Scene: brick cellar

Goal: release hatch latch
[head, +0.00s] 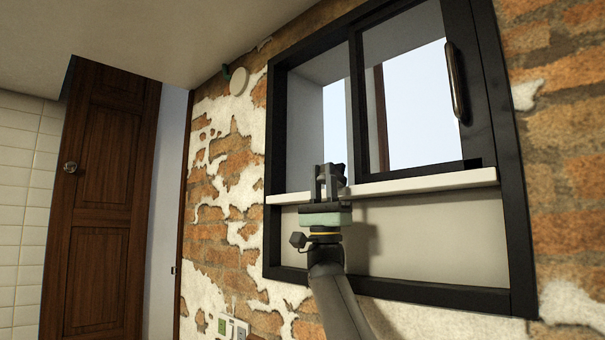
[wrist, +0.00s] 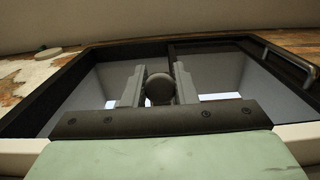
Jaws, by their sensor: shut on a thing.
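The hatch is a dark-framed sliding window (head: 358,110) in the brick wall, with a pale ledge (head: 420,186) along its lower edge. A dark round knob, which looks like the latch (wrist: 160,88), sits between my two fingers in the wrist view. In the head view my gripper (head: 330,178) is raised in front of the ledge at the lower left of the opening, and the knob is mostly hidden by the fingers. My gripper is shut on the knob, with one finger on each side.
A long bar handle (head: 456,82) is on the right side of the sliding pane; it also shows in the wrist view (wrist: 288,62). A brown wooden door (head: 98,205) stands at the left. A round white disc (head: 238,81) is on the wall.

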